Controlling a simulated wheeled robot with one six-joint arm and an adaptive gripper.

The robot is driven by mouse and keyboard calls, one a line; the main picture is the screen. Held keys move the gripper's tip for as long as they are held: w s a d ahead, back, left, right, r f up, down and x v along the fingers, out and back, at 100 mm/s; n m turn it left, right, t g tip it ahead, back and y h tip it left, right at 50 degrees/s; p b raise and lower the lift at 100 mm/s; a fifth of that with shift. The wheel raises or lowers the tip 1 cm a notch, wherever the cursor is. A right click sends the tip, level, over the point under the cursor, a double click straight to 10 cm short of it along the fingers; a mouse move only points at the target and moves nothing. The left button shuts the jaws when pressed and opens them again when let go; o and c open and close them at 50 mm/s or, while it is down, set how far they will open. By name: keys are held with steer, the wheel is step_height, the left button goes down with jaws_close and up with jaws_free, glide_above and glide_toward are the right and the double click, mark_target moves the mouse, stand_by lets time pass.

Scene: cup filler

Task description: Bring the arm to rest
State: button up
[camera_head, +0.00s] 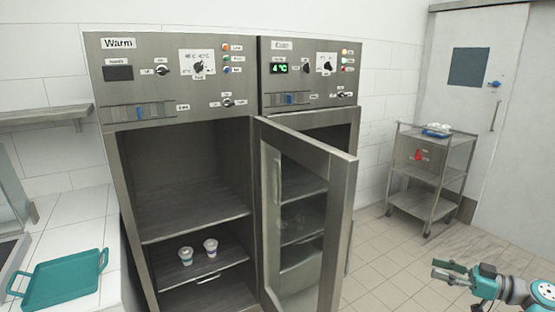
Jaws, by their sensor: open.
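My gripper (449,272) is at the lower right of the head view, at the end of my grey and teal arm. Its fingers are apart and nothing is between them. It points left, over the tiled floor, to the right of the open cabinet door (345,215). It touches nothing that I can see. Most of my arm is cut off by the right edge of the picture.
The warm cabinet (180,75) stands open, with two small cups (186,256) (211,247) on a lower shelf. The cold cabinet (310,75) is beside it. A teal tray (62,279) lies on the left counter. A steel cart (425,178) stands at the back right.

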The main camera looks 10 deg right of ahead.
steer(key=a+f+m+h, duration=0.35)
steer(key=a+f, duration=0.45)
steer(key=f, duration=0.3)
steer(key=a+f+m+h, duration=0.2)
steer(key=a+f+m, duration=0.2)
steer(key=a+f, duration=0.55)
steer(key=s+a+f+m+g+h, duration=0.1)
steer(key=s+a+f+m+h, duration=0.3)
steer(key=s+a+f, duration=0.8)
steer(key=s+a+r+h, duration=0.1)
steer(key=s+a+h, duration=0.1)
steer(key=s, duration=0.8)
steer(key=s+a+r+h, duration=0.2)
steer(key=s+a, duration=0.1)
steer(key=s, duration=0.7)
steer(key=s+a+r+n+t, duration=0.1)
steer(key=s+r, duration=0.5)
steer(key=r, duration=0.3)
steer(key=s+a+r+n+t, duration=0.1)
steer(key=s+r+n+t, duration=0.1)
steer(key=s+r, duration=0.4)
step_height(320, 180, up, 3)
steer(key=shift+a+r+y, duration=0.1)
steer(key=shift+a+y, duration=0.2)
steer(key=shift+y, duration=0.15)
